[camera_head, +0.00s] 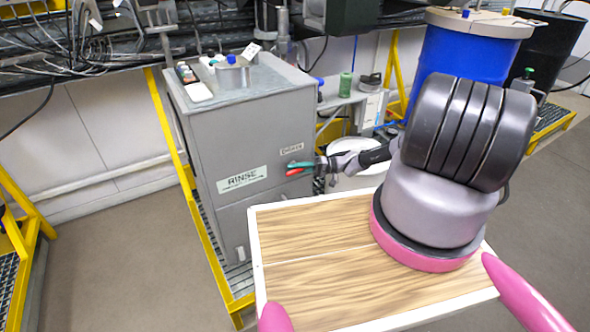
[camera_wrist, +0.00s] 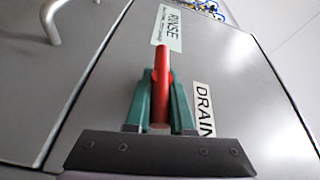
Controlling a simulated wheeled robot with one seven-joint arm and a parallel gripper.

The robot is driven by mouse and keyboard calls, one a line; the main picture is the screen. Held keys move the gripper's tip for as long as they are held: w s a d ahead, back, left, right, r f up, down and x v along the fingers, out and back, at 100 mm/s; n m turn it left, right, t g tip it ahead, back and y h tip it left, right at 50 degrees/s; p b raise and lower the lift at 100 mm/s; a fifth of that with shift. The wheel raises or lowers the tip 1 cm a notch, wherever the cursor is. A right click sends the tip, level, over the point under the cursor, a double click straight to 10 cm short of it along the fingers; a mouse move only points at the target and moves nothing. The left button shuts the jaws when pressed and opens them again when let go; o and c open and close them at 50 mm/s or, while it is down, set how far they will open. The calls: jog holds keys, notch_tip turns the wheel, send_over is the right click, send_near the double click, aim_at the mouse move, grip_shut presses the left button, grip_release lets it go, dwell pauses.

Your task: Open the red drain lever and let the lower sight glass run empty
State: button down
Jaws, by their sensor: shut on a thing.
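The red drain lever (camera_head: 293,172) is on the front of the grey RINSE cabinet (camera_head: 262,140), just below the DRAIN label (camera_head: 291,149). My gripper (camera_head: 300,167) reaches it from the right. In the wrist view the red lever (camera_wrist: 161,85) lies between the two green fingers of my gripper (camera_wrist: 161,90), which are shut on it. Its red tip sticks out past the fingers toward the RINSE label (camera_wrist: 168,28). The DRAIN label (camera_wrist: 204,108) is to the right of the fingers. I cannot make out the lower sight glass in either view.
A pale handle (camera_head: 240,254) is low on the cabinet front. Bottles and a metal pot (camera_head: 232,72) stand on the cabinet top. Yellow framing (camera_head: 205,235) runs along its left side. A blue drum (camera_head: 462,55) stands behind my arm. Open floor lies at left.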

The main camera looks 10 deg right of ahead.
jog(key=shift+s+y, duration=0.1)
jog(key=shift+y, duration=0.3)
jog(key=c, duration=0.8)
grip_release()
jog(key=shift+a, duration=0.1)
jog(key=d, duration=0.7)
jog(key=d+f, duration=0.1)
jog(key=d, duration=0.2)
jog(key=shift+s+d, duration=0.35)
jog(key=shift+d, duration=0.05)
jog(key=shift+d, duration=0.15)
